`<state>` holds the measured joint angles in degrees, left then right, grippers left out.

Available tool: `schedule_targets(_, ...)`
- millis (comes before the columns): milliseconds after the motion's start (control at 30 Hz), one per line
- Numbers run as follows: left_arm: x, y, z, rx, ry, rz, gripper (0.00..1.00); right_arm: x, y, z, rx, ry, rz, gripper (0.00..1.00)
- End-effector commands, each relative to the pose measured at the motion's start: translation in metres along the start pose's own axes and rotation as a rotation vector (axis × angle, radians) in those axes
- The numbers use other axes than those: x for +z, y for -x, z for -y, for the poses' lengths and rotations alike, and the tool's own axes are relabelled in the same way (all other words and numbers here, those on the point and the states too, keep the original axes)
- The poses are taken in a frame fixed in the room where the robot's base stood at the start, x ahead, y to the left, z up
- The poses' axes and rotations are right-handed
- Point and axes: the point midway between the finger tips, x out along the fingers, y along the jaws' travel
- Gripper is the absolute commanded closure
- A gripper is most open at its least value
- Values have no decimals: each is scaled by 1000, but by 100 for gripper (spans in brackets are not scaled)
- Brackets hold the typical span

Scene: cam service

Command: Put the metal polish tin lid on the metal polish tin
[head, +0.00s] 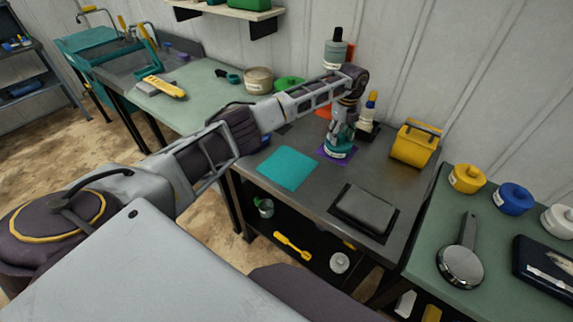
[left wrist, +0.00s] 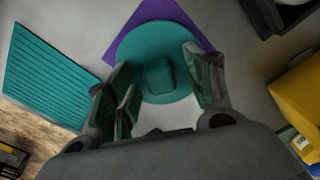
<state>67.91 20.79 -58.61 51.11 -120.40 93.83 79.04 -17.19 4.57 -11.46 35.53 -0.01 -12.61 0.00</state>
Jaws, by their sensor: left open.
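A round teal lid with a squarish knob (left wrist: 158,76) lies flat below my left gripper in the left wrist view. In the head view a low teal tin with a white label (head: 338,153) stands on a purple mat (head: 322,152) on the dark bench. The lid appears to be on this tin, but I cannot tell if it is fully seated. No label can be read. My left gripper (head: 342,137) is open just above it. In the left wrist view its fingers (left wrist: 163,82) stand on either side of the knob, apart from it. My right gripper is out of view.
A ribbed teal mat (head: 286,168) lies left of the purple mat. A black-edged grey pad (head: 365,211) lies in front, and a yellow box (head: 415,143) stands right. Yellow (head: 467,179) and blue (head: 512,198) tins stand on the right table. A beige tin (head: 258,79) stands behind my arm.

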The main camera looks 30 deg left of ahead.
Motion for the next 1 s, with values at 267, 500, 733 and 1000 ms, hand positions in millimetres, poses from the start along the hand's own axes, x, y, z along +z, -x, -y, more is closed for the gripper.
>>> schedule_targets(267, 0, 1, 0, 0, 0, 0, 47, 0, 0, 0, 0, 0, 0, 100)
schedule_targets(500, 0, 6, 0, -1, 0, 0, 47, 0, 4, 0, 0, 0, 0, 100)
schedule_targets(733, 0, 12, 0, -1, 0, 0, 47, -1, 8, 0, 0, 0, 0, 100)
schedule_targets(1000, 0, 18, 0, -1, 0, 0, 47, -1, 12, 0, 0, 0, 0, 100)
